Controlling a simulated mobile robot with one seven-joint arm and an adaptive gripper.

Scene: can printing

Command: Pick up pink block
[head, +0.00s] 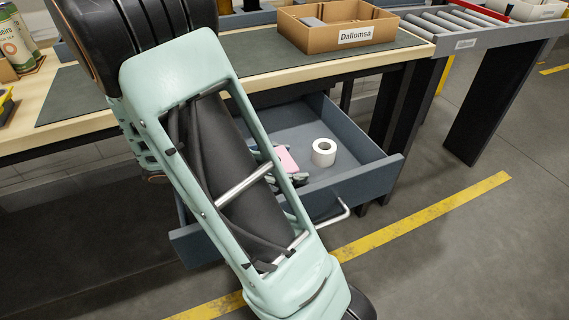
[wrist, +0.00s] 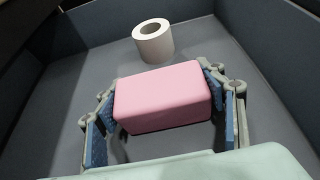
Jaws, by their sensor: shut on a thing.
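The pink block (wrist: 162,97) is between the two blue-padded fingers of my gripper (wrist: 162,100) in the wrist view. My gripper is shut on it, with a finger against each short end. I cannot tell whether the block touches the drawer floor. In the head view the pink block (head: 286,159) shows only in part inside the open drawer (head: 378,178), as my arm covers much of it. My gripper is mostly hidden there behind the arm.
A white tape roll (head: 324,152) stands in the drawer near the block; it also shows in the wrist view (wrist: 153,41). Drawer walls surround my gripper. The table (head: 250,60) is above the drawer, with a cardboard box (head: 340,37) on it. A roller conveyor (head: 462,25) stands right.

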